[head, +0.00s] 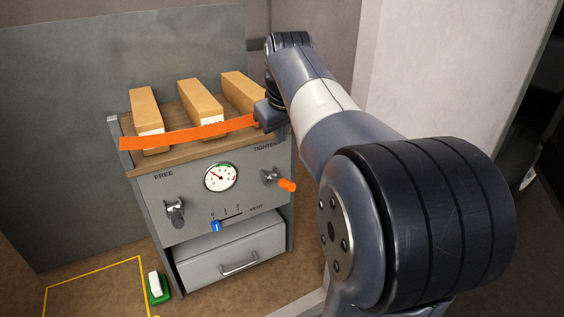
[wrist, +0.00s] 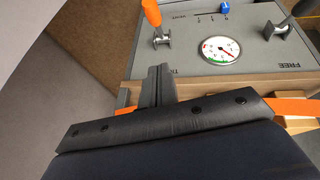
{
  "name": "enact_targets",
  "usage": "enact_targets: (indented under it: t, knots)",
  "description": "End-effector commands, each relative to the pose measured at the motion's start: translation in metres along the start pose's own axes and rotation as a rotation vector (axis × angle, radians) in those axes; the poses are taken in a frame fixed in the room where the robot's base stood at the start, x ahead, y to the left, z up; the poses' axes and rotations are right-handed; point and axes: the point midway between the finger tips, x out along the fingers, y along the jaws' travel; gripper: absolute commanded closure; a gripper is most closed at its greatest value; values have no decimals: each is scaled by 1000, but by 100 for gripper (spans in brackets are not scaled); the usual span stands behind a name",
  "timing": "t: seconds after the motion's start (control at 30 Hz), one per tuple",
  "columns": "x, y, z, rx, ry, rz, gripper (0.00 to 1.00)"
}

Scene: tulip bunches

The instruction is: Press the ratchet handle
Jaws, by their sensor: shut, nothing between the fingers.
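The ratchet handle (head: 287,185) has an orange grip on a metal bracket, at the right of the grey front panel (head: 195,235) below the word TIGHTEN. In the head view it points right and slightly down. In the wrist view the orange grip (wrist: 152,13) stands near the top, tilted. My gripper (wrist: 157,72) is shut and empty; its fingers point toward the handle's bracket, apart from the grip. In the head view my gripper is mostly hidden behind my arm, at the panel's upper right corner. An orange strap (head: 190,134) runs across the wooden blocks on the cabinet top.
A round gauge (head: 220,177) sits mid-panel. A dark lever (head: 175,212) is below FREE at left, and a blue slider (head: 215,226) is on the VENT scale. A grey drawer (head: 232,254) is below. A white and green object (head: 156,287) lies by yellow floor lines.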

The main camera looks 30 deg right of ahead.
Motion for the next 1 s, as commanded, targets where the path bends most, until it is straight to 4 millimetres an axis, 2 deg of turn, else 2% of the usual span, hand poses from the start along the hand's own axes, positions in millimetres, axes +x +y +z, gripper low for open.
enact_targets:
  t: [0.33,0.47,0.57,0.93,1.0]
  knots:
    - [2,0,0,0,-1,0,100]
    - [11,0,0,0,-3,-1,100]
    - [27,0,1,0,-5,-2,100]
    - [104,0,1,1,-5,-2,100]
    - [110,1,10,2,-3,0,100]
